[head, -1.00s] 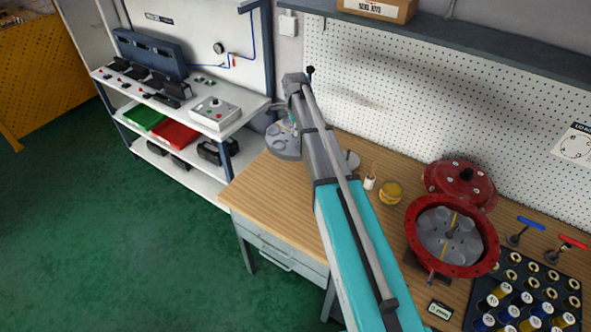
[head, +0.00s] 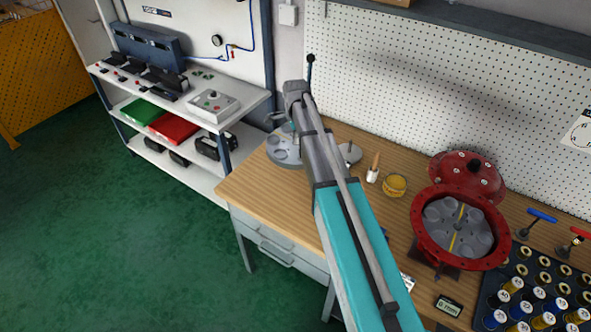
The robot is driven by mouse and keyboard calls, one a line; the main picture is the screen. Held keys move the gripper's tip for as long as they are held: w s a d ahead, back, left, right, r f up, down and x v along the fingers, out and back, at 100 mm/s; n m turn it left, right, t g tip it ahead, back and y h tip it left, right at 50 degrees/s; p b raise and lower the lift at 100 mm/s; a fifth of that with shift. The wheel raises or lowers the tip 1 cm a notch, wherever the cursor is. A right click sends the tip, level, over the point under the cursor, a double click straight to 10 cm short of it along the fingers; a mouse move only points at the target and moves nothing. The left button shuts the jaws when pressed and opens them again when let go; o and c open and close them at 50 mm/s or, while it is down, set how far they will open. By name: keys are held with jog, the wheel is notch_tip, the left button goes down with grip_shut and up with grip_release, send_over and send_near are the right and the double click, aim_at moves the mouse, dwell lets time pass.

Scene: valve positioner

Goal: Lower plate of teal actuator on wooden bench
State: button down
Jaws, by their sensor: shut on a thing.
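A grey round plate with several round recesses (head: 283,152) is at the back left of the wooden bench (head: 262,196). My gripper (head: 287,127) is small in the picture, just above the plate and partly behind my arm. It is shut on the plate; its fingertips are not clearly visible. A small teal bit shows beside the gripper, too small to make out. The plate looks close to level and very low over the bench; I cannot tell whether it touches. My arm hides its right side.
A grey disc with a stem (head: 351,153) stands right of my arm. Beyond it are a brush in a pot (head: 373,172), a yellow round thing (head: 395,185), a red housing (head: 424,236) with its red lid (head: 466,172), and a black rack (head: 520,285). The bench's front left is clear.

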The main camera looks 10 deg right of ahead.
jog(key=s+f+n+b, duration=0.1)
jog(key=s+f+b, duration=0.3)
jog(key=f+b, duration=0.3)
jog(key=shift+f, duration=0.7)
jog(key=shift+f+b, duration=0.2)
jog(key=shift+b, duration=0.1)
jog(key=shift+f+b, duration=3.35)
jog(key=shift+f+b, duration=1.65)
jog(key=shift+b, duration=0.05)
jog(key=c, duration=0.6)
grip_release()
jog(key=shift+r, duration=0.1)
